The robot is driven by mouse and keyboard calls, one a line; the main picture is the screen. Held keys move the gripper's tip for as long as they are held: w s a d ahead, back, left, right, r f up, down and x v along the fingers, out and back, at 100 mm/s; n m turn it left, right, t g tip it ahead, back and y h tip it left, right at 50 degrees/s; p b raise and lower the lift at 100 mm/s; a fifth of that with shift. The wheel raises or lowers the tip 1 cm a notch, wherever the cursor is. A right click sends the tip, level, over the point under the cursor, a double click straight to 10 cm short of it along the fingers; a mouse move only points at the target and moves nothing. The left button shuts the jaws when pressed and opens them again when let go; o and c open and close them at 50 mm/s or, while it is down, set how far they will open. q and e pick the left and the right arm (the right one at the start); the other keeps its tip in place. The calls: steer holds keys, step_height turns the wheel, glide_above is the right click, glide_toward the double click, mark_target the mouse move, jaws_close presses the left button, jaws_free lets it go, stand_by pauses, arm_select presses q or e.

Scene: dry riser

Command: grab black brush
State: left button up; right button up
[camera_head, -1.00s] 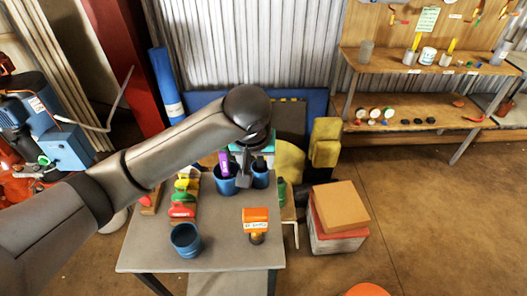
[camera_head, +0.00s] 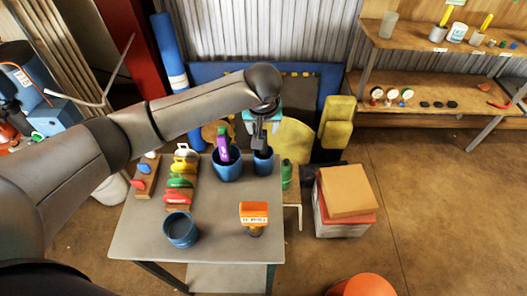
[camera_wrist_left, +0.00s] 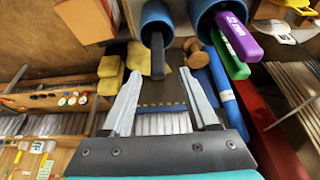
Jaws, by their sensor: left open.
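The black brush (camera_wrist_left: 157,56) stands in a narrow blue cup (camera_head: 263,165) at the back right of the grey table; only its dark handle shows clearly. The cup also appears in the left wrist view (camera_wrist_left: 156,18). My left gripper (camera_head: 260,141) is at the cup's mouth, its fingers pointing down. In the left wrist view, the open fingers (camera_wrist_left: 160,75) lie on either side of the handle's line, with a gap around it. Whether they reach level with the handle I cannot tell. My right gripper is not in view.
A wider blue cup (camera_head: 226,168) holding a purple item (camera_head: 223,146) stands just left of the brush cup. An empty blue cup (camera_head: 182,232), an orange tool (camera_head: 254,215) and colored-handled tools share the table (camera_head: 215,245). A green bottle (camera_head: 287,173) stands at the right.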

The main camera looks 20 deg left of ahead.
arm_select(q)
steer(key=b+x, duration=0.1)
steer(key=x, duration=0.4)
steer(key=shift+f, duration=0.25)
steer(key=shift+d, duration=0.1)
steer(key=shift+c, duration=0.2)
jaws_close()
stand_by(1.0)
